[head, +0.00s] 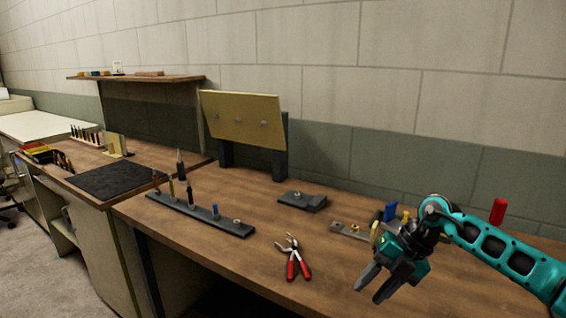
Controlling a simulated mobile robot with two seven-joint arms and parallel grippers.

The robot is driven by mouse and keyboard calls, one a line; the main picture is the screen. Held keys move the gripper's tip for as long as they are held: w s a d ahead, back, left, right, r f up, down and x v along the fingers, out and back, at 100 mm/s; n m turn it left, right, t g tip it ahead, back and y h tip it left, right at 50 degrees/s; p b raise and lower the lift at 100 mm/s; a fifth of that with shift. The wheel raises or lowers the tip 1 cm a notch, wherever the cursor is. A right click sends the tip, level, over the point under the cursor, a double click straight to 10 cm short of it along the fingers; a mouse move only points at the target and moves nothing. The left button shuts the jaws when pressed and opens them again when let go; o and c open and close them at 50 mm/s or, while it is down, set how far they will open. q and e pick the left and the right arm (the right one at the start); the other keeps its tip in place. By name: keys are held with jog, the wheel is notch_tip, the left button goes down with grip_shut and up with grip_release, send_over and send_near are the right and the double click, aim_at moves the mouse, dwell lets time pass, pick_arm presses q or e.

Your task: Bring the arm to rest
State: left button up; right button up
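My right arm (498,250) is teal and black and comes in from the right edge. My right gripper (370,287) hangs above the front right of the wooden bench, pointing down and to the left. Its two grey fingers are apart, with nothing seen between them. My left gripper does not show. Red-handled pliers (293,260) lie on the bench to the left of the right gripper, apart from it.
A dark strip holder (198,216) with upright tools stands left of the pliers. A tan panel (243,120) leans on dark posts behind. A small dark block (301,201) and a grey plate (350,230) with fittings lie on the bench (220,263). A red cylinder (498,211) stands behind my arm.

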jog(key=s+a+m+t+y, duration=0.4)
jog(key=a+y, duration=0.2)
jog(key=a, duration=0.3)
jog(key=s+a+m+t+y, duration=0.3)
jog(key=s+a+y, duration=0.15)
jog(key=a, duration=0.35)
jog(key=s+d+f+m+t+h, duration=0.2)
jog(key=s+d+f+m+h, duration=0.5)
jog(key=m, duration=0.4)
jog(key=s+d+f+m+t+h, duration=0.2)
jog(key=s+d+f+m+h, duration=0.5)
jog(key=f+m, duration=0.4)
jog(key=shift+s+d+f+m+h, duration=0.35)
jog(key=shift+s+d+m, duration=0.1)
jog(key=shift+d, duration=0.8)
